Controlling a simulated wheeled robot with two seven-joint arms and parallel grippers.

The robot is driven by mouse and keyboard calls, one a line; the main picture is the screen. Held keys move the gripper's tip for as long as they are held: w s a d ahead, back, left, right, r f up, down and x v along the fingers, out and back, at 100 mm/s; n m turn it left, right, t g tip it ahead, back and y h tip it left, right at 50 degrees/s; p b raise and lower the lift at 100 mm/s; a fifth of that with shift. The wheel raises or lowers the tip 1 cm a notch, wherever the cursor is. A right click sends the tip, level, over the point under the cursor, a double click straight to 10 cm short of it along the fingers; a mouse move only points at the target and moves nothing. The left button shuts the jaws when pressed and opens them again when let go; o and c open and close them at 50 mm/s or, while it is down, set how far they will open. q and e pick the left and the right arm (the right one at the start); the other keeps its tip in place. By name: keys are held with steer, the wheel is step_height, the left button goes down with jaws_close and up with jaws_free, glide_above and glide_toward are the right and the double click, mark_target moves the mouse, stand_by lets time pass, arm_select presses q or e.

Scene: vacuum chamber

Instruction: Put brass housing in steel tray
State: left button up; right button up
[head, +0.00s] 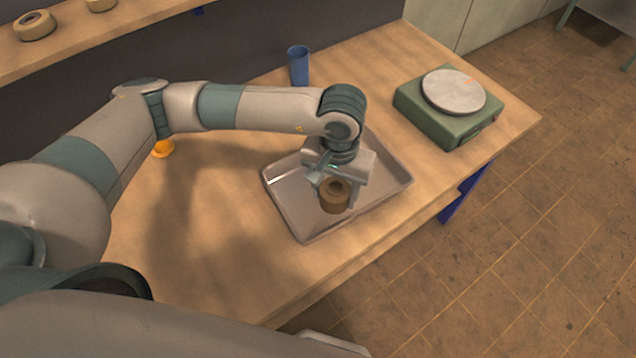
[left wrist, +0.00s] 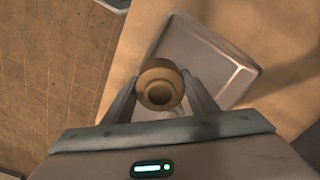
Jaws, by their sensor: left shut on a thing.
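The brass housing (head: 333,196) is a short tan-brown ring-like piece with a hole in its top. My left gripper (head: 338,184) is shut on it and holds it over the steel tray (head: 285,199). In the left wrist view the housing (left wrist: 160,86) sits between the two fingertips, and the tray (left wrist: 205,50) shows behind it. I cannot tell whether the housing touches the tray floor. The tray is a shallow grey rectangle on the wooden table, partly hidden by my gripper. My right gripper is not in view.
A green scale (head: 447,112) with a round grey plate stands right of the tray. A blue cup (head: 299,66) stands behind it. A small orange thing (head: 162,149) is at the left. Similar brass pieces (head: 34,25) lie on a shelf (head: 62,56).

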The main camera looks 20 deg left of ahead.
arm_select(q)
steer(key=w+a+f+p, duration=0.2)
steer(key=w+a, duration=0.1)
steer(key=w+a+f+p, duration=0.1)
steer(key=a, duration=0.1)
steer(key=shift+w+a+f, duration=0.2)
steer(key=shift+w+f, duration=0.05)
steer(key=shift+f, duration=0.15)
steer(key=shift+w+a+f, duration=0.2)
steer(key=shift+a+f, duration=0.1)
steer(key=shift+f, duration=0.05)
steer(key=shift+f+p, duration=1.25)
steer(key=shift+f, duration=0.75)
